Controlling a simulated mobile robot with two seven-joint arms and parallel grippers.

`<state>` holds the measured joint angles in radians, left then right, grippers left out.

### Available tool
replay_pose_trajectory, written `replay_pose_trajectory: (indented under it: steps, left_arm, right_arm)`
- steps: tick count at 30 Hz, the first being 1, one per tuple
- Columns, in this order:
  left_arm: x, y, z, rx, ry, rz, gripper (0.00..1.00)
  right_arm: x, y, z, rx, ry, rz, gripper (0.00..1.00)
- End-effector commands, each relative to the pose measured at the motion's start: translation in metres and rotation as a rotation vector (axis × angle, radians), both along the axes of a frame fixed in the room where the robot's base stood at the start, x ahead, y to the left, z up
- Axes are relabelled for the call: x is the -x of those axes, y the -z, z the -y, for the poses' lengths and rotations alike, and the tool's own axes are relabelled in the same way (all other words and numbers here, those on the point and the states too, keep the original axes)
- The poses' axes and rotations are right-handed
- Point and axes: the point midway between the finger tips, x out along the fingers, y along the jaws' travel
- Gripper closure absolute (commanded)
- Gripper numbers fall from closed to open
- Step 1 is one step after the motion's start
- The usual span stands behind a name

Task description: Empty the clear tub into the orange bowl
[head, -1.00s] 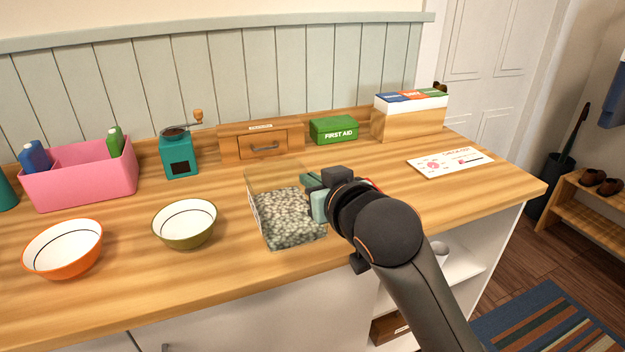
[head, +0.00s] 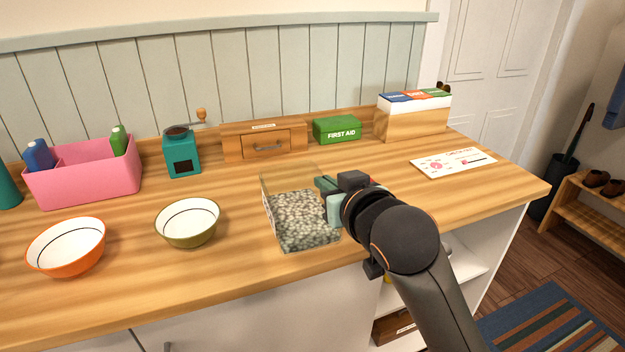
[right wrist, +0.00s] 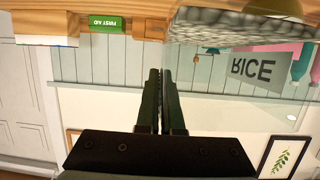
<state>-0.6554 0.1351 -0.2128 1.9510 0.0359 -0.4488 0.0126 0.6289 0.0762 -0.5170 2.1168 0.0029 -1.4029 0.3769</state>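The clear tub (head: 304,217) is on or just above the counter right of centre in the head view; I cannot tell if it touches the wood. It looks upright and holds grey, pebbly contents. Its wall and RICE label (right wrist: 252,68) show upside down in the right wrist view. My right gripper (head: 330,200) is at the tub's right side; in the right wrist view its fingers (right wrist: 160,75) are nearly together on the tub's wall. The orange bowl (head: 66,247) stands empty at the left. My left gripper is not in view.
An empty olive bowl (head: 188,222) stands between the orange bowl and the tub. Behind are a pink caddy (head: 88,178), a teal grinder (head: 182,158), a wooden drawer box (head: 263,143) and a green first aid box (head: 338,129). A card (head: 452,163) lies at right.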

Motion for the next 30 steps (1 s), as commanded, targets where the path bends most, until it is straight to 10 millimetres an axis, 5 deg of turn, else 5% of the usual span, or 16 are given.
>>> replay_pose_trajectory:
  steps: [18,30]
  left_arm:
    - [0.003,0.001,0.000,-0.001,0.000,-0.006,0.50]
    - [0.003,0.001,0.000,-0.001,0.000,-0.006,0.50]
  right_arm:
    - [0.054,0.026,0.125,0.000,0.240,-0.002,1.00]
    - [0.067,0.028,0.145,0.010,0.283,0.003,1.00]
